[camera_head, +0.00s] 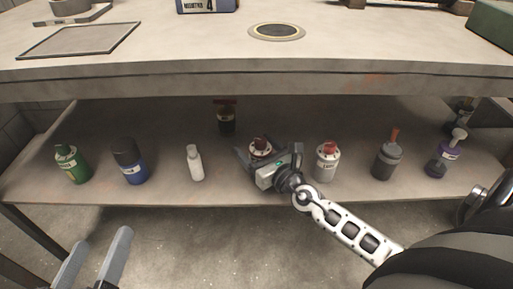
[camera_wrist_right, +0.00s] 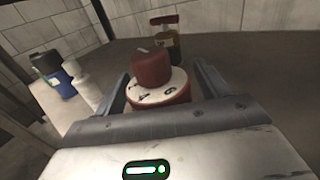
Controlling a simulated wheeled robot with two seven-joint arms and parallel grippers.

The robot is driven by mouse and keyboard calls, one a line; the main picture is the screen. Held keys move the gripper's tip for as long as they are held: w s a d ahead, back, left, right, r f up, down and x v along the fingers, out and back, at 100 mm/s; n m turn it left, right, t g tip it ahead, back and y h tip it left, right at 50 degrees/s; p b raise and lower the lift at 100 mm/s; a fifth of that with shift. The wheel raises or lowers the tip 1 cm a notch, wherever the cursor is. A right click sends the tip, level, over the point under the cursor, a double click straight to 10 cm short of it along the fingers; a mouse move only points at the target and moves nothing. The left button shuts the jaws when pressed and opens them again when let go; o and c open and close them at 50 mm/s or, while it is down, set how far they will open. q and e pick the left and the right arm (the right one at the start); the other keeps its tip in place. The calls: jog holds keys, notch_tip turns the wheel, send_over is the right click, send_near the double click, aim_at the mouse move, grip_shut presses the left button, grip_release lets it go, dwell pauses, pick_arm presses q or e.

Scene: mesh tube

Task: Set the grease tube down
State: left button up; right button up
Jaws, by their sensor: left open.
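A red-capped tube with a white ring top (camera_head: 260,148), which I take for the grease tube, is on the lower shelf between my right gripper's fingers. It also shows upright in the right wrist view (camera_wrist_right: 153,72), its lower part hidden by the gripper. My right gripper (camera_head: 268,157) is around it, fingers spread to either side with a narrow gap visible at the right finger (camera_wrist_right: 207,80). Whether its base touches the shelf is hidden. My left gripper (camera_head: 97,258) is open and empty in front of the shelf at lower left.
On the shelf (camera_head: 225,190) stand a green bottle (camera_head: 72,164), a blue bottle (camera_head: 130,162), a white bottle (camera_head: 195,163), a red-topped white can (camera_head: 327,162), a grey bottle (camera_head: 387,158) and a purple-labelled bottle (camera_head: 444,158). A dark red-topped container (camera_head: 227,120) stands behind. The tabletop (camera_head: 180,50) overhangs.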

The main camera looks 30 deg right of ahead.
jog(key=shift+r, duration=0.15)
jog(key=shift+s, duration=0.2)
jog(key=s, duration=1)
jog(key=shift+s+d, duration=0.25)
jog(key=shift+s, duration=0.55)
